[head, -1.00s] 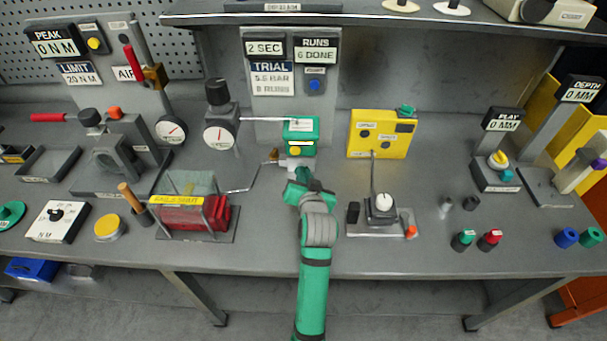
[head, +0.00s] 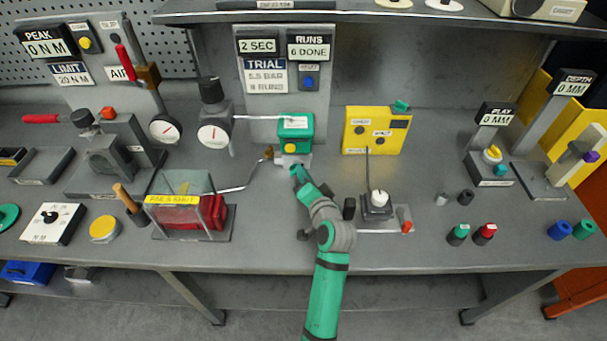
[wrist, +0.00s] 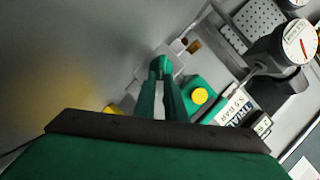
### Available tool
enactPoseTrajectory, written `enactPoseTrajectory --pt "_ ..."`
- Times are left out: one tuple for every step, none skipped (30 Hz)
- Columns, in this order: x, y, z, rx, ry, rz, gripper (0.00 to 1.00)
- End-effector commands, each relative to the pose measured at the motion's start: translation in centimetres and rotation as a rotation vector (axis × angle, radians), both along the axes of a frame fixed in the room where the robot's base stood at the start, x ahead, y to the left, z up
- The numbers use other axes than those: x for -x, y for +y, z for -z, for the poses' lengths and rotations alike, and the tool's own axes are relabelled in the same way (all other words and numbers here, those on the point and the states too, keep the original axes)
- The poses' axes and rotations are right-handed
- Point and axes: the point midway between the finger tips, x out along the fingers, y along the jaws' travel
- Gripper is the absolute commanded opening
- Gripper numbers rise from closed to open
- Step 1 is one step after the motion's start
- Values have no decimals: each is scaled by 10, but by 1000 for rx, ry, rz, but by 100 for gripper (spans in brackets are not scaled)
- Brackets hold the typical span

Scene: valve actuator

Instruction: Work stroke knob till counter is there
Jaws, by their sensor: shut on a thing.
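The green valve box (head: 296,127) with a yellow button (head: 291,148) stands at the middle of the bench on a pale grey block (head: 291,160). My gripper (head: 296,171) is at the front of this block. In the wrist view my green fingers (wrist: 160,68) are shut at the block (wrist: 150,65); the small part between their tips is mostly hidden, so I cannot tell its shape. The yellow button (wrist: 200,95) is beside the fingers, untouched. The counter (head: 310,46) reads 6 DONE. The trial card (head: 266,76) shows 5.5 BAR and 8 RUNS.
A gauge with a black knob (head: 214,130) stands left of the box. A clear-covered red actuator (head: 180,212) is at front left. A yellow box (head: 376,130) and a white-topped lever stand (head: 378,203) are on the right, close to my arm.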

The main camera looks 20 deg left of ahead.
Motion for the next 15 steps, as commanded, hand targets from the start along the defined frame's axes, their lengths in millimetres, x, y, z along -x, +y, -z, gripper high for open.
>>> enactPoseTrajectory --pt "-1 -1 1 0 2 2 0" --pt "-1 -1 1 0 2 2 0" --pt "-1 -1 1 0 2 2 0" --pt "-1 -1 1 0 2 2 0" --pt "-1 -1 1 -1 2 2 0" --pt "-1 -1 1 0 1 2 0" --pt "-1 -1 1 0 1 2 0" --pt "-1 0 1 0 1 2 0" --pt "-1 0 1 0 1 2 0" --pt "-1 -1 1 0 1 2 12" --pt "-1 -1 1 0 1 2 20" --pt "-1 0 1 0 1 2 29" --pt "-1 0 1 0 1 2 29" --pt "-1 -1 1 0 1 2 29" --pt "-1 -1 1 0 1 2 29"
